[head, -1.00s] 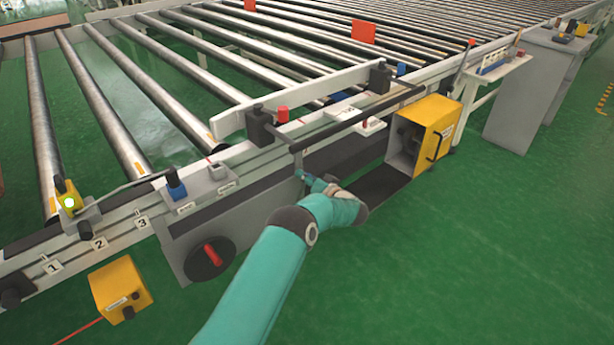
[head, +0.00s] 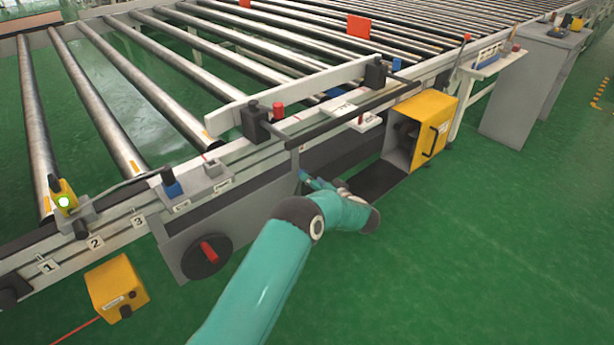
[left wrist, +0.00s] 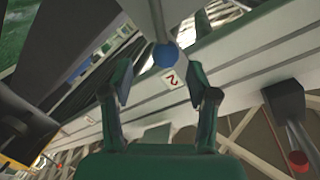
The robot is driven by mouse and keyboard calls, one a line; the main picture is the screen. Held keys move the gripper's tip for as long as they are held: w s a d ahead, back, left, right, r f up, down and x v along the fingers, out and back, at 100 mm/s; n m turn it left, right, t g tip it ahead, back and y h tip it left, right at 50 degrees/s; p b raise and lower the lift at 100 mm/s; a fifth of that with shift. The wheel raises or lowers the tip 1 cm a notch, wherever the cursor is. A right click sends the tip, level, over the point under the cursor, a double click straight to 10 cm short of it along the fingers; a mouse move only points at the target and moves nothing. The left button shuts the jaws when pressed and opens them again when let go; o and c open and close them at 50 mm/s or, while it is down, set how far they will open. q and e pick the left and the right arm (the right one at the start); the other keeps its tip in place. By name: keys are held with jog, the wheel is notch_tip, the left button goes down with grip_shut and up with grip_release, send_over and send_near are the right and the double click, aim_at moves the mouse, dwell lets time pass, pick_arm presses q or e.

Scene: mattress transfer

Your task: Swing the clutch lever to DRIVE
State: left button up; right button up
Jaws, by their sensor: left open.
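My left gripper (head: 310,181) is beside the near side of the conveyor frame, just below a grey upright arm (head: 295,160) joined to a long black bar. In the left wrist view the left gripper (left wrist: 166,92) is open. A blue ball knob (left wrist: 165,55) on the end of a grey rod lies ahead between its fingers, with a gap on both sides. A white plate marked 2 (left wrist: 174,79) is beside the knob. I cannot read a DRIVE mark or tell for certain which lever is the clutch lever. My right gripper is not in view.
A black disc with a red handle (head: 208,251) is on the frame left of my arm. A yellow open-fronted box (head: 438,118) stands to the right. A yellow box (head: 117,287) is at lower left. Rollers (head: 150,90) lie behind.

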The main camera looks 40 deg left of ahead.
pick_arm(q)
jog(key=f+v, duration=0.1)
jog(key=v, duration=0.6)
jog(key=shift+r, duration=0.4)
